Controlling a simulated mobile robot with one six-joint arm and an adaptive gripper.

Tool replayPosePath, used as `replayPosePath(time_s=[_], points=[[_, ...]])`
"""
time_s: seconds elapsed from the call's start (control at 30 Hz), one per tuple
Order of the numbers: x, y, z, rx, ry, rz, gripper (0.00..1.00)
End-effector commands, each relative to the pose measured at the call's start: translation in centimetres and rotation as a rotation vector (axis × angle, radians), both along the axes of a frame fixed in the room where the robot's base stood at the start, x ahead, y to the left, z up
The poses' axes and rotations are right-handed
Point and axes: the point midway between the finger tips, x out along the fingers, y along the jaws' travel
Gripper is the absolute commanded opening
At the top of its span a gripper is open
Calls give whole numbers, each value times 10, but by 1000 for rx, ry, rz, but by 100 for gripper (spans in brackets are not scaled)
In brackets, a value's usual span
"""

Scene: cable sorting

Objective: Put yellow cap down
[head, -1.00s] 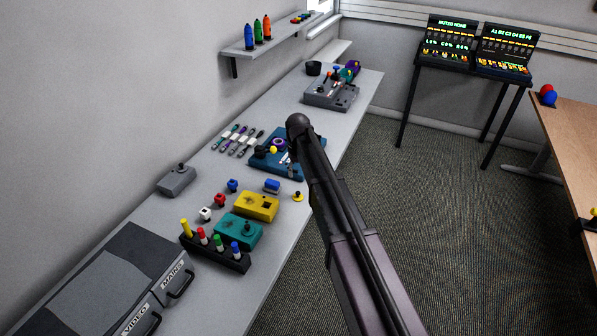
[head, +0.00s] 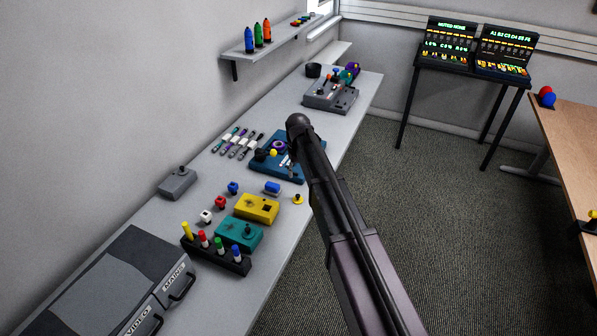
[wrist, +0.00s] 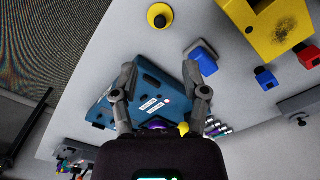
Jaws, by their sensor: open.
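A round yellow cap with a dark centre (head: 298,199) sits on the grey bench near its right edge. It also shows at the top of the wrist view (wrist: 160,16), apart from my fingers. My gripper (wrist: 160,80) is open, with its two fingers spread and nothing seen between the tips. It is above the blue box (wrist: 150,97), which in the head view (head: 306,175) is partly hidden by my arm. A small yellow ball-like part (head: 273,153) is on that box; it is partly hidden by my gripper in the wrist view (wrist: 184,128).
A small blue block (head: 272,187) and a yellow box (head: 257,208) lie close to the cap. A teal box (head: 239,233) and a dark rack of coloured pegs (head: 216,256) stand nearer. Several cables (head: 238,142) lie by the wall.

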Motion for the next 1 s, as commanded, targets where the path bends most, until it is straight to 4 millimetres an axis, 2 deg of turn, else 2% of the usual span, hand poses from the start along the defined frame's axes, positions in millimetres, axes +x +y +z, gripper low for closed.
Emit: replayPosePath(time_s=[0.13,0.27,0.47,0.6,0.7,0.83,1.0], points=[[-11,-13,0,0,0,-18,58],[-36,-43,0,0,0,-60,58],[-102,-113,0,0,0,-171,58],[-159,-162,0,0,1,-265,58],[-197,-191,0,-1,0,-326,58],[-235,-215,0,-1,0,-389,58],[-258,-230,0,-1,0,-432,58]])
